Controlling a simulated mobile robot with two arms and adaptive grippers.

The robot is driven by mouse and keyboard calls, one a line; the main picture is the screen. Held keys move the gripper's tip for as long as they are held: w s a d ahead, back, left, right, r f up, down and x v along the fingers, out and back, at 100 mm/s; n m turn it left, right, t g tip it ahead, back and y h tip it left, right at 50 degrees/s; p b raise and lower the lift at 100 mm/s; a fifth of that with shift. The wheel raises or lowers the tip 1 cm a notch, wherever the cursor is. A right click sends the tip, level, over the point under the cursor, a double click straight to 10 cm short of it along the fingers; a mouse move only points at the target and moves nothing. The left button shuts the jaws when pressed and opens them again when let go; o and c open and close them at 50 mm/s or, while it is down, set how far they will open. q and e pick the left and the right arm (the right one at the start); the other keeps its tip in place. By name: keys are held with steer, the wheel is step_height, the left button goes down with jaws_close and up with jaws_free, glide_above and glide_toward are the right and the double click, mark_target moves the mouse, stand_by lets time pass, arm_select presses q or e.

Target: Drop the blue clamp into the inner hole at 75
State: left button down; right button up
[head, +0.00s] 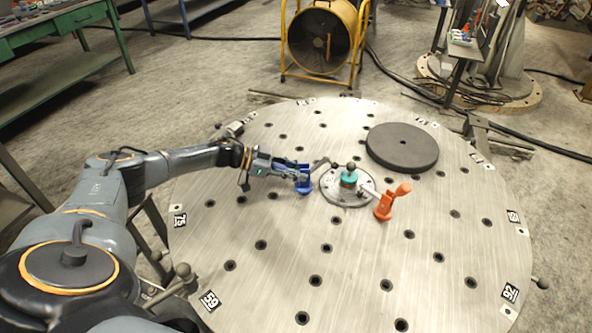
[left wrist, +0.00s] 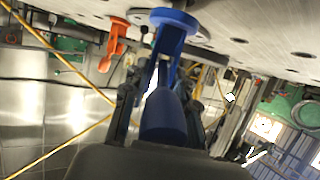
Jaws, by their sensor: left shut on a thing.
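My left gripper (head: 291,170) is shut on the blue clamp (head: 304,184), just left of the table's central hub. In the left wrist view the blue clamp (left wrist: 164,118) stands between the two fingers, with its round blue end (left wrist: 173,18) at the table surface. I cannot tell whether it touches the table. The 75 label (head: 179,221) is on the left rim of the round steel table (head: 290,235). The inner hole at 75 (head: 241,200) looks empty and lies left of the clamp, with an outer hole (head: 210,203) nearer the rim. My right gripper is not in view.
An orange clamp (head: 393,202) stands right of the hub (head: 347,188), which has a teal collar. A dark round disc (head: 402,149) lies at the back right. The front and left of the tabletop are clear apart from holes.

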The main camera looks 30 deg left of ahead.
arm_select(q)
steer(key=shift+f+b, duration=0.7)
steer(key=shift+f, duration=0.25)
steer(key=c, duration=1.3)
jaws_free()
steer(key=shift+r, duration=0.1)
steer(key=shift+c, duration=0.2)
step_height(320, 180, up, 7)
steer(key=p, duration=0.7)
steer(key=shift+r, duration=0.15)
steer(key=o, duration=0.6)
